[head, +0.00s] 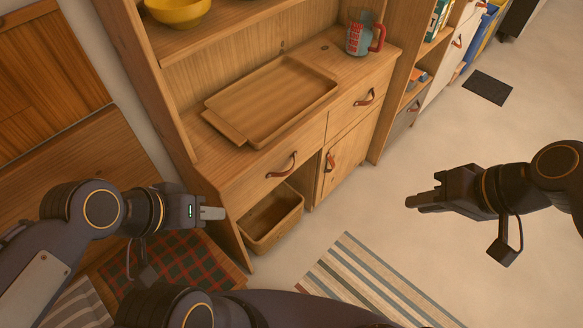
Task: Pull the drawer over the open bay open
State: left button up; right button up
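The drawer over the open bay (248,190) is the left one in the wooden cabinet and looks shut. Its brown leather pull (283,166) is a curved strap on the drawer front. The open bay below holds a wooden crate (262,238). My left gripper (223,213) is left of and below the pull in the picture, apart from it, with nothing visible in it. My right gripper (409,202) is out over the floor, right of the cabinet, with nothing visible in it. Both grippers' fingers look merged from this angle, so their opening is unclear.
A wooden tray (285,118) and a mug (361,38) stand on the cabinet top. A second drawer (352,108) and a door (345,158) are to the right, both with leather pulls. A striped rug (365,285) lies on open floor in front.

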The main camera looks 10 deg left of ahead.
jog(key=w+a+f+n+g+y+b, duration=0.25)
jog(key=w+a+f+b, duration=0.3)
jog(key=w, duration=0.35)
jog(key=n+g+y+b, duration=0.2)
jog(key=g+y+b, duration=0.2)
jog(key=y+b, duration=0.3)
send_near(288, 170)
jog(key=s+d+r, duration=0.3)
jog(key=s+r, duration=0.2)
jog(key=r, duration=0.2)
jog(key=w+a+f+y+b, duration=0.4)
jog(key=a+f, duration=0.1)
jog(key=f, duration=0.5)
jog(key=shift+m, duration=0.45)
jog(key=x, duration=0.7)
jog(key=shift+a+f, duration=0.25)
jog(key=shift+a, duration=0.15)
grip_shut()
